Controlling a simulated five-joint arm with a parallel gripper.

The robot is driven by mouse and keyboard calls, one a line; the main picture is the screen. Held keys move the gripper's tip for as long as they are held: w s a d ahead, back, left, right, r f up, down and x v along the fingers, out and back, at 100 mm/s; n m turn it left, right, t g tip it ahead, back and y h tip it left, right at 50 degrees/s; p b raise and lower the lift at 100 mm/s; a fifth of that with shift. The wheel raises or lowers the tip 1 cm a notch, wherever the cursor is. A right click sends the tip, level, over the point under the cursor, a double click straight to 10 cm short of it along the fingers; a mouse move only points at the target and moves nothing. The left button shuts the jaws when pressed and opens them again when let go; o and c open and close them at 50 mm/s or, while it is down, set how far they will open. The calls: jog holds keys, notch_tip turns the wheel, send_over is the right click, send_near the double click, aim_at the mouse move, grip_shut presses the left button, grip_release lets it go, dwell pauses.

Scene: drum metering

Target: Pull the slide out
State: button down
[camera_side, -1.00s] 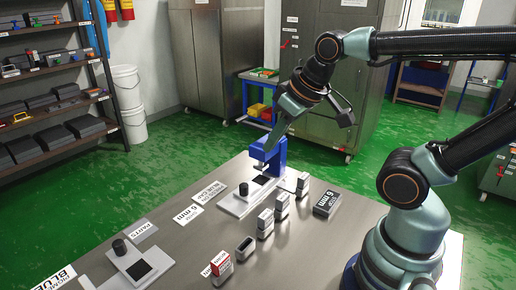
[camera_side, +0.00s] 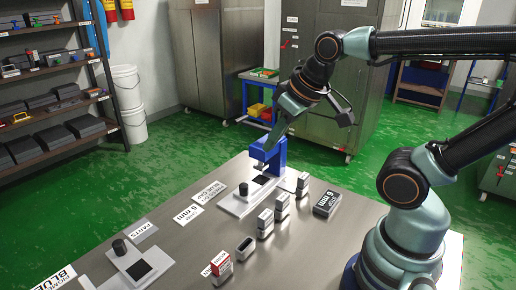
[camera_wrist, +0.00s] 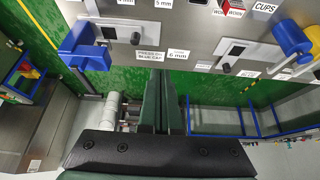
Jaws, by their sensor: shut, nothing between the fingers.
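In the side view, a pale slide plate (camera_side: 236,206) with a black knob (camera_side: 243,189) and a dark pad lies on the table, running under a blue stand (camera_side: 277,158). The wrist view also shows the blue stand (camera_wrist: 85,47) and the black knob (camera_wrist: 136,39) at upper left. My gripper (camera_side: 268,147) is shut and empty. In the side view its tip overlaps the top of the blue stand; whether they touch is unclear. In the wrist view the closed fingers (camera_wrist: 160,85) point toward the table edge, to the right of the stand and apart from the knob.
A second plate (camera_side: 118,262) with a knob and dark pad lies at the front left. Several small blocks (camera_side: 265,224) stand in a row on the table (camera_side: 310,240). A dark box (camera_side: 327,203) marked 6 mm lies at their right. Flat labels lie left of the slide.

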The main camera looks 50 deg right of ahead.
dwell(0.4)
jog(key=c, duration=1)
grip_release()
jog(key=o, duration=0.4)
jog(key=shift+w+d, duration=0.1)
jog(key=shift+w, duration=0.15)
jog(key=n+g, duration=0.6)
jog(key=n, duration=0.3)
send_over(244, 185)
notch_tip(244, 185, down, 12)
notch_tip(244, 185, down, 11)
jog(key=shift+f, duration=0.1)
grip_shut()
